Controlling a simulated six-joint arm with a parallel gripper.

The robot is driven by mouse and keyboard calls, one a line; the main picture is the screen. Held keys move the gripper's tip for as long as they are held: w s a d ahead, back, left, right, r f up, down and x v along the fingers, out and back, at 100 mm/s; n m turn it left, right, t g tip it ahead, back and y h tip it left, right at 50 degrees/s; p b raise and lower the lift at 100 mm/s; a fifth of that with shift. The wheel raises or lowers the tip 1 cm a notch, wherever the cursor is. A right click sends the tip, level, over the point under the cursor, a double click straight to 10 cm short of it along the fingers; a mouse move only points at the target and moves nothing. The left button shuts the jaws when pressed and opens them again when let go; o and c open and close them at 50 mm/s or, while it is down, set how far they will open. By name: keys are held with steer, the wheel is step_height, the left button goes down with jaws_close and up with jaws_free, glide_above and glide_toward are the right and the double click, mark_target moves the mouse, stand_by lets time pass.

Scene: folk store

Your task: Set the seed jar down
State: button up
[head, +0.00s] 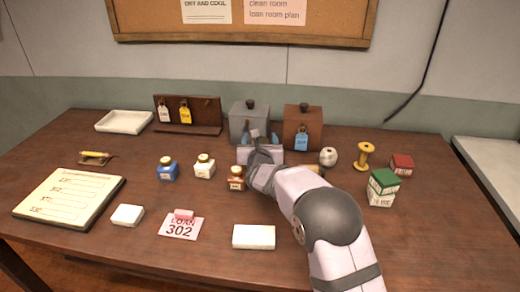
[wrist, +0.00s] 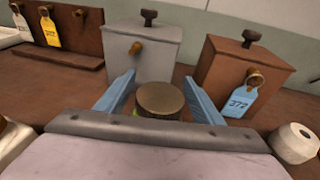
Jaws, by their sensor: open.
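The seed jar (wrist: 160,98) shows in the wrist view as a round brown lid with a sliver of green below it. It stands between the two blue fingers of my gripper (wrist: 158,82), with a visible gap at least on the left. My gripper (head: 261,140) is open around it, in front of the grey box. In the head view my wrist hides most or all of the jar. The jar's base is hidden in both views, so I cannot see its contact with the table.
The grey box (head: 249,119) and brown box (head: 303,130), with a blue tag (wrist: 240,101), stand just behind. Small blue (head: 167,171), white (head: 204,168) and brown (head: 236,180) bottles are to the left. A pale round object (head: 328,156) and spool (head: 365,155) are right.

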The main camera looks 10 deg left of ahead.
steer(key=b+v, duration=0.2)
steer(key=v, duration=0.9)
steer(key=shift+s, duration=0.35)
